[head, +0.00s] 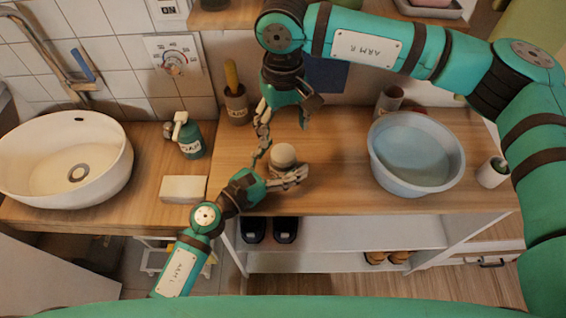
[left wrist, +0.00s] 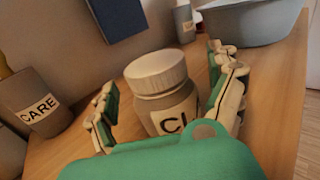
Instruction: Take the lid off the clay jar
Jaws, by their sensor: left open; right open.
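The clay jar (left wrist: 172,112) stands upright on the wooden counter, with a dark-edged label reading "CL" partly hidden by my gripper. Its pale ribbed lid (left wrist: 157,72) sits on top; in the head view the lid (head: 283,154) shows as a whitish round cap. My left gripper (left wrist: 166,82) is open, with one finger on each side of the jar; it also shows in the head view (head: 282,165). Whether the fingers touch the jar cannot be told. My right gripper (head: 283,114) is open and empty, pointing down just behind and above the jar.
A blue basin (head: 415,155) stands to the right and a white sink (head: 66,160) at the far left. A green spray bottle (head: 188,138), a white block (head: 183,188) and a "CARE" cup (left wrist: 37,105) with a handle are left of the jar. Counter between jar and basin is clear.

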